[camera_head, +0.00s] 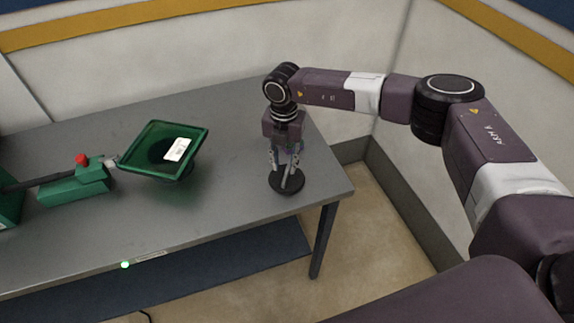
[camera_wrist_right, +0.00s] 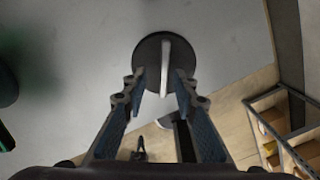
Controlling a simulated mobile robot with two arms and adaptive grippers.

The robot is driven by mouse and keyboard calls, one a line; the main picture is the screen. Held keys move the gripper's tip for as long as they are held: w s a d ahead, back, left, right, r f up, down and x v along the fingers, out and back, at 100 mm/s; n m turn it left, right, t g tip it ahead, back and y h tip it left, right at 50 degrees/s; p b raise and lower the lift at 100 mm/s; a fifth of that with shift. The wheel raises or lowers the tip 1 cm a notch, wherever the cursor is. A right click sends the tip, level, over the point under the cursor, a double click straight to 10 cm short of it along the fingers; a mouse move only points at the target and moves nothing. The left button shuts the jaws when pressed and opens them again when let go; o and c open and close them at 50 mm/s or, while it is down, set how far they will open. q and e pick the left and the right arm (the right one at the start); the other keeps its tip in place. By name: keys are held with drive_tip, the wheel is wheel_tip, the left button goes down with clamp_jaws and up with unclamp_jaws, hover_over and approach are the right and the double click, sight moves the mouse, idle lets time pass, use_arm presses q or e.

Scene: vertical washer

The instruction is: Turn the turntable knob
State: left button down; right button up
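The turntable knob is a round black disc (camera_head: 296,184) with a pale upright bar handle across it, near the right end of the grey table (camera_head: 225,215). In the right wrist view the disc (camera_wrist_right: 150,55) lies just beyond the fingertips, and the bar handle (camera_wrist_right: 165,60) runs between them. My right gripper (camera_head: 287,162) points down over the knob from above. In the right wrist view its fingers (camera_wrist_right: 161,82) are spread, one on each side of the bar, with gaps visible. Its fingers partly hide the knob in the head view. My left gripper is not in view.
A green square funnel-like tray (camera_head: 137,167) with a white label stands left of the knob. A green block (camera_head: 75,187) with a red knob (camera_head: 82,160) and a dark rod is farther left. The table's right edge is close to the disc; a wall stands behind.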

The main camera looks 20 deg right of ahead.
sight(287, 172)
drive_tip(key=shift+s+d+f+p, duration=0.1)
drive_tip(key=shift+d+f+p, duration=0.05)
drive_tip(key=shift+f, duration=0.4)
drive_tip(key=shift+s+d+f+p, duration=0.1)
drive_tip(key=shift+d+f+p, duration=0.05)
drive_tip(key=shift+f, duration=0.8)
drive_tip(key=shift+c, duration=0.4)
drive_tip(key=c, duration=0.5)
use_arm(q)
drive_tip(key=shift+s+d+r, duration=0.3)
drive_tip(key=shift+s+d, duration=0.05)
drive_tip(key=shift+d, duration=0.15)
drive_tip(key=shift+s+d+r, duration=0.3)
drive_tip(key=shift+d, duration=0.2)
use_arm(e)
clamp_jaws()
